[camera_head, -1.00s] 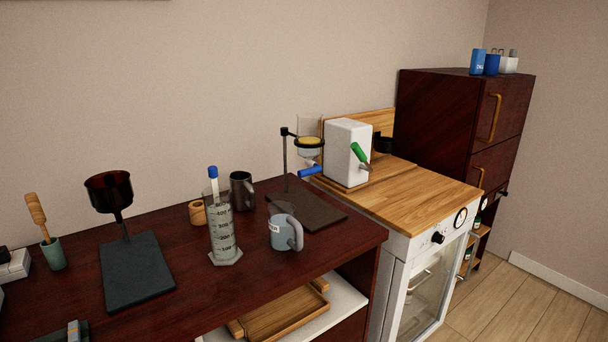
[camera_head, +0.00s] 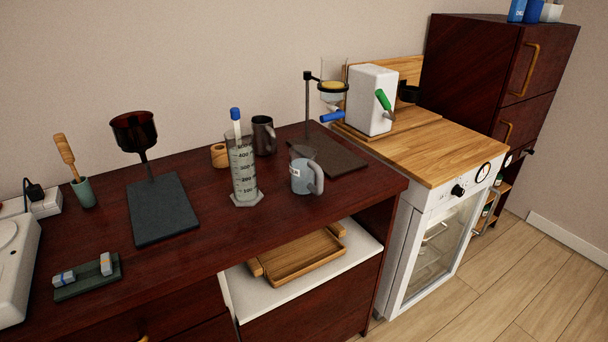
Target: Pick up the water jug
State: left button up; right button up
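A small grey-blue jug (camera_head: 301,178) with a handle on its right side and a small white label stands upright on the dark red wooden counter (camera_head: 205,215), near its right end. It looks like the water jug. A tall graduated cylinder (camera_head: 244,174) with a blue-capped stick in it stands just left of the jug. A dark metal mug (camera_head: 263,136) stands behind the cylinder. Neither of my grippers is in view.
A stand with a dark base (camera_head: 335,158) is behind the jug. A funnel stand (camera_head: 140,133) is further left. A white device (camera_head: 15,265) and a small tray (camera_head: 88,276) are at the left. The counter front before the jug is clear.

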aim_at(307, 177)
jog(key=i+l+u, duration=0.1)
jog(key=l+u, duration=0.15)
jog(key=u, duration=0.15)
jog(key=i+l+u, duration=0.1)
jog(key=l+u, duration=0.15)
jog(key=u, duration=0.2)
jog(key=l+u, duration=0.3)
jog(key=l, duration=0.45)
jog(key=l+u, duration=0.1)
jog(key=l, duration=1.35)
jog(key=l+u, duration=0.15)
jog(key=l, duration=1.35)
jog(key=k, duration=0.05)
